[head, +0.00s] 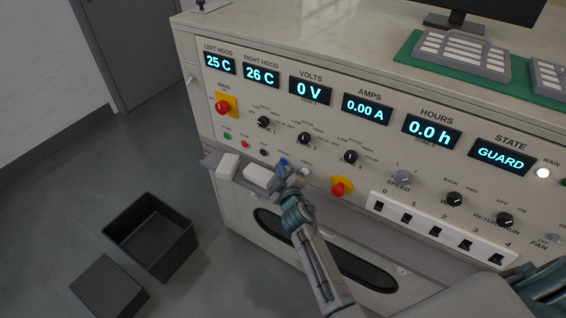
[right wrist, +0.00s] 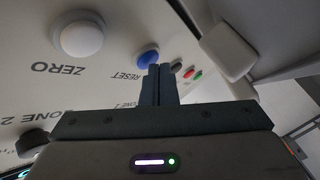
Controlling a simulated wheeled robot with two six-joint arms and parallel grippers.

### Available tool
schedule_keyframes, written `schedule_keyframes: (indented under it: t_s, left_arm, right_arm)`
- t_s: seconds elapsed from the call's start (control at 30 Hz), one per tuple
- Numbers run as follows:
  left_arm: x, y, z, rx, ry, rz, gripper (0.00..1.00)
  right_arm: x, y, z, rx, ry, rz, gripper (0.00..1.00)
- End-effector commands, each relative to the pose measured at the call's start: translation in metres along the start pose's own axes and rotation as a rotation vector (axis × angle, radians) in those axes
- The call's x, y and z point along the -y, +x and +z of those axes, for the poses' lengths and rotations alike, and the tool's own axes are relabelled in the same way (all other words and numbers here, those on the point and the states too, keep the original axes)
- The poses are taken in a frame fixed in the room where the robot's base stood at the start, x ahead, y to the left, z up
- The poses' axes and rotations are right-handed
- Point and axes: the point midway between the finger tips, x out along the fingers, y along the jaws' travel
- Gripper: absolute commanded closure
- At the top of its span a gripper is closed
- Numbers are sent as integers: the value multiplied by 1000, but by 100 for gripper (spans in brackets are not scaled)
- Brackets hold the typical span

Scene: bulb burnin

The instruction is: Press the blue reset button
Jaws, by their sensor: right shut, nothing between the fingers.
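The blue reset button (head: 284,161) is on the lower left of the panel's sloping front. In the right wrist view the blue button (right wrist: 147,57), labelled RESET, shows just beside my fingertips. My right gripper (head: 285,170) is shut and empty, with its tips close to the button in the head view. In the right wrist view its closed fingers (right wrist: 161,70) point at the panel next to the button. I cannot tell whether they touch it. My left gripper is not in view.
A white ZERO button (right wrist: 82,38) sits beside the reset button. Red emergency stops on yellow plates (head: 225,105) (head: 342,188) are on the panel. The state display (head: 502,155) reads GUARD. A white block (head: 258,176) lies on the ledge. A black bin (head: 150,237) stands on the floor.

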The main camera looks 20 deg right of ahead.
Motion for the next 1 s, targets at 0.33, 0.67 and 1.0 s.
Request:
schedule_keyframes:
  t_s: [0.33,0.67,1.0]
  left_arm:
    - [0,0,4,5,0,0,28]
    - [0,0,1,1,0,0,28]
    - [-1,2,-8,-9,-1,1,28]
  right_arm:
    - [-2,3,2,0,0,0,100]
    - [-2,2,2,0,0,0,100]
    - [6,-8,-6,0,1,0,100]
